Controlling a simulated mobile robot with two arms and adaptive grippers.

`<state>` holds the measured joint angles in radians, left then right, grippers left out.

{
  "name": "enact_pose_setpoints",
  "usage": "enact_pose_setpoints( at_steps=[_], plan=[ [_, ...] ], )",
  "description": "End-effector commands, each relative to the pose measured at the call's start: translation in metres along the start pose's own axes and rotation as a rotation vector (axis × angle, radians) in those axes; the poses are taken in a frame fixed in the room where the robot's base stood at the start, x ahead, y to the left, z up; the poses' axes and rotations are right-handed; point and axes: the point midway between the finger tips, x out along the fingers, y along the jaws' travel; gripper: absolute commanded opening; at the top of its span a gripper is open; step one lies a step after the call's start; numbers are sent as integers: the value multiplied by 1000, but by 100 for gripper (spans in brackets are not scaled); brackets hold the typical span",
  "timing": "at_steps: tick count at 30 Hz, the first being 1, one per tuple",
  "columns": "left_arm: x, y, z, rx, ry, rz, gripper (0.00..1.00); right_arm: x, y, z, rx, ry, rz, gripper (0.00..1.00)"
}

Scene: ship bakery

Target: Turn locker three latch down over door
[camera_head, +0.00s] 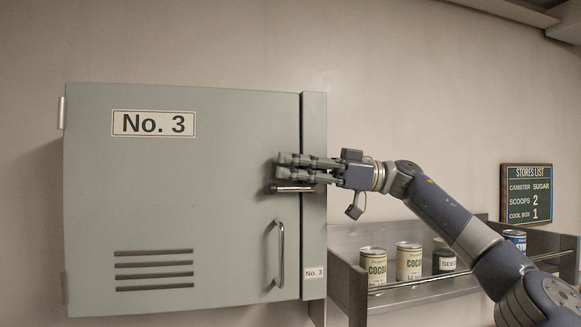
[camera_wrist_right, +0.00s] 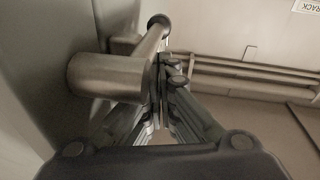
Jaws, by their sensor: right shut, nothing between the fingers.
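Locker three is a grey-green box on the wall, with a "No. 3" label on its door (camera_head: 190,220). The door looks closed against the side post (camera_head: 314,230). The metal latch (camera_head: 291,188) lies roughly level across the seam between door and post. My right gripper (camera_head: 281,165) comes in from the right, shut and empty, just above the latch in the head view. In the right wrist view the latch (camera_wrist_right: 108,76) is close beside the shut fingertips (camera_wrist_right: 163,62); whether they touch it I cannot tell. My left gripper is not in view.
A vertical door handle (camera_head: 282,254) sticks out below the latch. A shelf with a rail (camera_head: 420,287) to the right holds several tins, including a cocoa tin (camera_head: 373,266). A stores list board (camera_head: 526,193) hangs on the wall. The wall above the locker is clear.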

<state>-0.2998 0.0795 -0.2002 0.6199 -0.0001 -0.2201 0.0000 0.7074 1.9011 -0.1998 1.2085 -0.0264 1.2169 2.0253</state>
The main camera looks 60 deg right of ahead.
Motion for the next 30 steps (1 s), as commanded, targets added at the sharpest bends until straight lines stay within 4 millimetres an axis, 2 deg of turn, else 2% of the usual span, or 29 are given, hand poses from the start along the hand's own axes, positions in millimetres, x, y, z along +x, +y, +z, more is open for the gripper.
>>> enact_pose_setpoints(
  at_steps=[8, 14, 16, 17, 20, 30],
  plan=[
    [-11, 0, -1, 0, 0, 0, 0, 3, 2, -9, 1, 0, -1, 0],
    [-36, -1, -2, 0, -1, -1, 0, 11, 7, -28, -1, 0, -3, 0],
    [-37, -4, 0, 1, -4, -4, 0, 13, -1, -46, -4, -3, 0, 0],
    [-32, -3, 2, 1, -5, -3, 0, 7, 1, -45, -2, -2, 4, 0],
    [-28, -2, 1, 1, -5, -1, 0, -5, 3, -57, 0, -2, 4, 0],
    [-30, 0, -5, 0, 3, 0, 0, -38, 6, -100, 1, -2, 2, 0]
  ],
)
